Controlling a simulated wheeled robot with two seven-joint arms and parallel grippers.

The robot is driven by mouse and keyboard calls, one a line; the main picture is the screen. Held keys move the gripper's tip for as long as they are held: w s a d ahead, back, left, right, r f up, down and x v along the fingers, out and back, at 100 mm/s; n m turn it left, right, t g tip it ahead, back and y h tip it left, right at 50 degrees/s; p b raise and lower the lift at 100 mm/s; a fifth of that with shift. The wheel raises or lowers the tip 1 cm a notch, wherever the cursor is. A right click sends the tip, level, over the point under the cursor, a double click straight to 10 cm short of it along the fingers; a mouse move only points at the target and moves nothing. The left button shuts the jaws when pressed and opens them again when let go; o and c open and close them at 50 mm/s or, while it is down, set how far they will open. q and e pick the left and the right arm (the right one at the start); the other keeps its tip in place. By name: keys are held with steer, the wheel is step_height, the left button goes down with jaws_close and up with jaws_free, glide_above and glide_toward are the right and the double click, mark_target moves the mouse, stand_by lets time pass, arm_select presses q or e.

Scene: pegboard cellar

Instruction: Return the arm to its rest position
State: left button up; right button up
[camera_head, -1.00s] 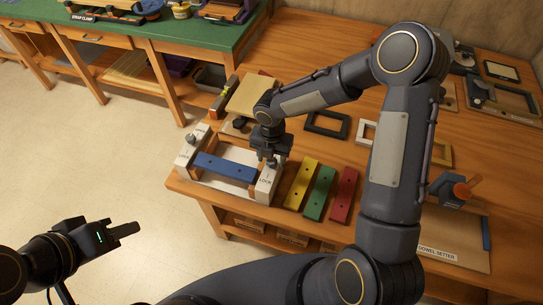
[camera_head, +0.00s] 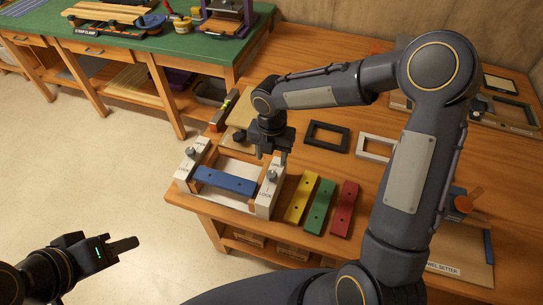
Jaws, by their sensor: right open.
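My right arm reaches over the wooden bench from the right. Its gripper (camera_head: 272,152) is open and empty, pointing down just above and behind the right end of the white clamp fixture (camera_head: 268,200). A blue bar (camera_head: 223,180) lies across the fixture between its two white end blocks, each with a grey knob. My left gripper (camera_head: 125,245) is at the lower left, over the floor and away from the bench; its finger gap is not clear from this angle.
Yellow (camera_head: 301,198), green (camera_head: 319,206) and red (camera_head: 344,208) bars lie right of the fixture. A black frame (camera_head: 326,136) and a white frame (camera_head: 376,148) lie behind them. A green-topped bench (camera_head: 150,42) stands at the back left. The floor (camera_head: 90,170) at left is clear.

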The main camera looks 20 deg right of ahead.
stand_by(0.3)
steer(key=s+d+r+m+t, duration=0.2)
steer(key=s+d+r+m, duration=0.65)
steer(key=m, duration=0.45)
steer(key=s+a+r+m+t+y, duration=0.1)
steer(key=s+r+m+t+y, duration=0.2)
steer(key=s+m, duration=1)
steer(key=r+m, duration=0.1)
steer(key=m, duration=0.4)
steer(key=shift+s+r+t+y, duration=0.15)
steer(key=shift+s+t+y, duration=0.15)
steer(key=shift+y, duration=0.1)
